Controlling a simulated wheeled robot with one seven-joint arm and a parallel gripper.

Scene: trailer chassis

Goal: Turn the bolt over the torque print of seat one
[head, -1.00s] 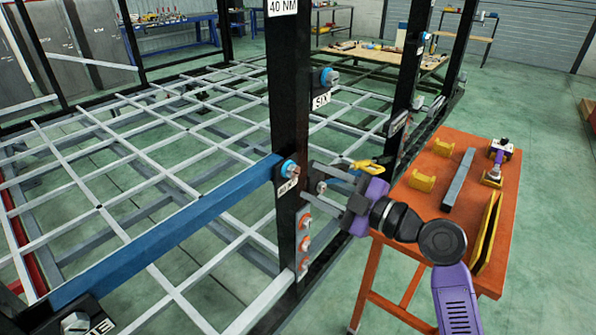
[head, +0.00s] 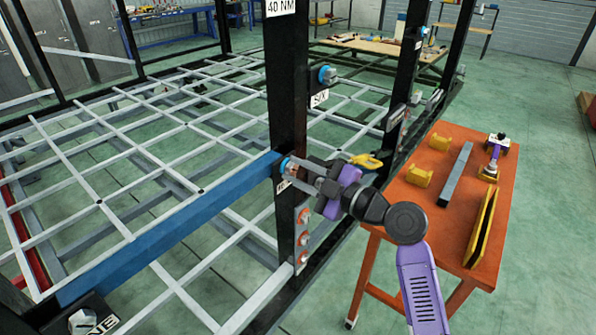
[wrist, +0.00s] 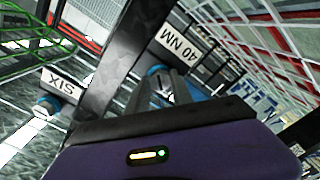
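A bolt with a blue collar (head: 284,165) sits on the dark post, at the end of the blue beam. The wrist view shows the blue collar (wrist: 157,72) beside an upside-down "40 NM" print (wrist: 179,49). My gripper (head: 299,173) is at this bolt, one finger on each side, and the fingers hide much of it. In the wrist view my gripper (wrist: 161,88) also straddles the bolt. I cannot tell whether the fingers press on it. A partly cut-off print ending in "NE" (head: 103,325) lies at the lower left, with a bolt (head: 82,321) beside it.
Another bolt (head: 327,75) with a "SIX" print (head: 319,98) is higher on the post; a "40 NM" print (head: 281,7) is at its top. An orange table (head: 408,203) with yellow parts stands right, near my arm.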

